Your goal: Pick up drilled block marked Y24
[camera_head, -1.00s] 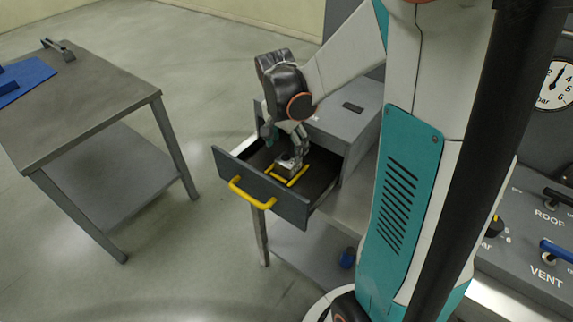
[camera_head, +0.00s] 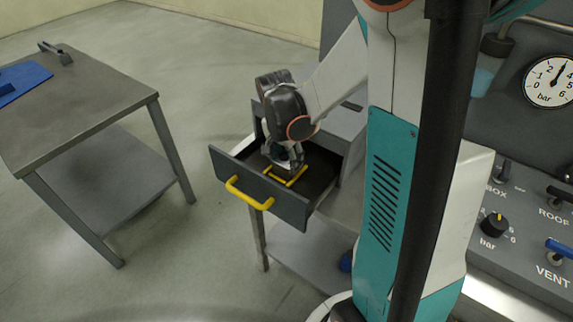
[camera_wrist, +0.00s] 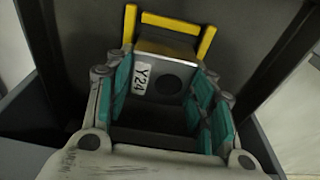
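The drilled block (camera_wrist: 172,78) is grey with a dark round hole and a white label reading Y24. In the wrist view it sits between the two teal-padded fingers of my gripper (camera_wrist: 162,98). The fingers are spread on either side of it; whether the pads touch it is not clear. The block sits at a yellow bracket (camera_wrist: 171,22) inside the open drawer (camera_head: 258,190). In the head view my gripper (camera_head: 287,163) is down in the drawer and hides most of the block.
The drawer's front has a yellow handle (camera_head: 248,194), and its walls stand close around my gripper. A metal table (camera_head: 85,105) with a blue mat (camera_head: 22,78) stands at the left. A control panel (camera_head: 520,225) with knobs and a gauge is at the right.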

